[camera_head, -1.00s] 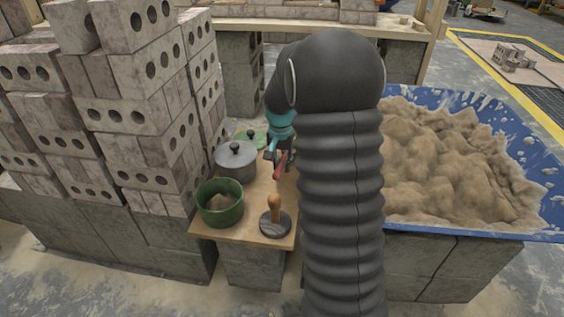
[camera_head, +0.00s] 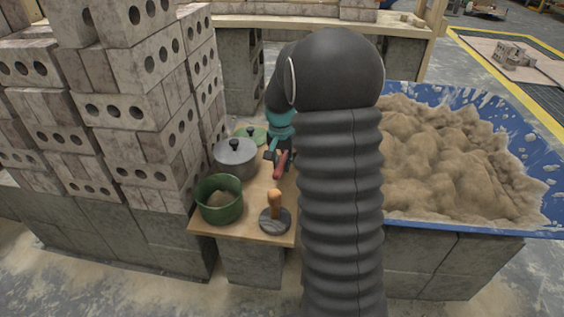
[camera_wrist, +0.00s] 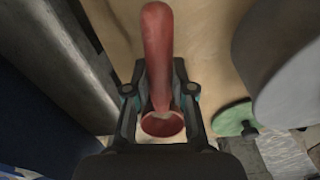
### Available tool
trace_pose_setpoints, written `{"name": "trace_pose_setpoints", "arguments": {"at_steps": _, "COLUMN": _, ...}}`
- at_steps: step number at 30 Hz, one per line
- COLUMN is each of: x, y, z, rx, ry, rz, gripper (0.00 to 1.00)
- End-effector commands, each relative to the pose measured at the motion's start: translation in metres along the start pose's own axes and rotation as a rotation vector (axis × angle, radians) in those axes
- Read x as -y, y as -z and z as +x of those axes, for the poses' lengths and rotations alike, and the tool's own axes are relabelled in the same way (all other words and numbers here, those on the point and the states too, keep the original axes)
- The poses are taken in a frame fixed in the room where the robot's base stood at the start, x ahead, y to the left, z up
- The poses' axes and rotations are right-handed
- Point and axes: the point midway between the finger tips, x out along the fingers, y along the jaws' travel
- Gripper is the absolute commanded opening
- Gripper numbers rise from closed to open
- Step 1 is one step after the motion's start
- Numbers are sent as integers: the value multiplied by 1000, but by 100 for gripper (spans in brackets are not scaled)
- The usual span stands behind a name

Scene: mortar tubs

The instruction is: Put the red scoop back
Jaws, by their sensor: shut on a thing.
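The red scoop (camera_head: 281,165) is held over the wooden board between the pots and the big blue tub. In the wrist view, the scoop (camera_wrist: 158,45) has its handle pointing to the top of the picture and its round, open end near my gripper's base. My gripper (camera_wrist: 159,88) is shut on the scoop, with one finger on each side. In the head view, my gripper (camera_head: 274,156) is small and partly hidden by my arm. I cannot tell whether the scoop touches the board.
The board (camera_head: 245,231) holds a grey lidded pot (camera_head: 235,161), a green pot (camera_head: 220,212) with sandy content, a green lid (camera_head: 257,136) and a wooden-handled tool (camera_head: 275,222). The blue tub (camera_head: 520,104) of sand stands right. Stacked bricks (camera_head: 125,113) stand left.

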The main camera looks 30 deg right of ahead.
Motion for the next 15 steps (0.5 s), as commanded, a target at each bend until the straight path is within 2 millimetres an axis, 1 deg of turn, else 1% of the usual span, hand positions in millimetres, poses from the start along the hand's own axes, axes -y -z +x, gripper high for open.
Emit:
{"name": "trace_pose_setpoints", "arguments": {"at_steps": 5, "x": 0, "y": 0, "z": 3, "rx": -1, "ry": 0, "rz": 0, "gripper": 0}}
{"name": "trace_pose_setpoints", "arguments": {"at_steps": 6, "x": 0, "y": 0, "z": 3, "rx": -1, "ry": 0, "rz": 0, "gripper": 31}}
{"name": "trace_pose_setpoints", "arguments": {"at_steps": 9, "x": 0, "y": 0, "z": 3, "rx": 0, "ry": 0, "rz": 0, "gripper": 53}}
{"name": "trace_pose_setpoints", "arguments": {"at_steps": 15, "x": 0, "y": 0, "z": 3, "rx": 0, "ry": 0, "rz": 0, "gripper": 53}}
